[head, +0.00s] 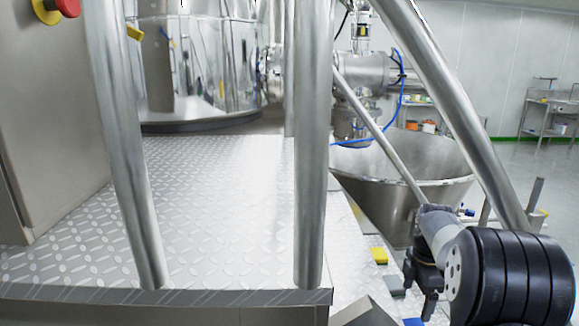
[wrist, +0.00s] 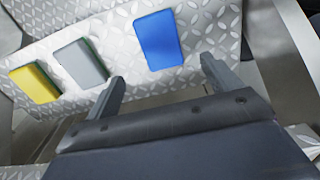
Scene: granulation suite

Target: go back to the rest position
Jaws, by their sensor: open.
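My gripper (head: 420,290) hangs at the lower right of the head view, beside the metal platform and pointing down. In the wrist view its two fingers (wrist: 162,82) are spread apart with nothing between them. Beyond the fingers a blue block (wrist: 158,40), a grey block (wrist: 80,63) and a yellow block (wrist: 34,83) lie in a row on a diamond-plate step (wrist: 115,25). In the head view the yellow block (head: 379,256) and grey block (head: 393,286) show left of my gripper. The blue block (head: 413,322) is cut off by the bottom edge.
Steel railing posts (head: 308,150) and a slanting handrail (head: 450,100) stand close to my arm. A large steel bowl (head: 400,190) is behind it. A diamond-plate platform (head: 220,210) fills the middle left. A red emergency button (head: 66,7) is at the top left.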

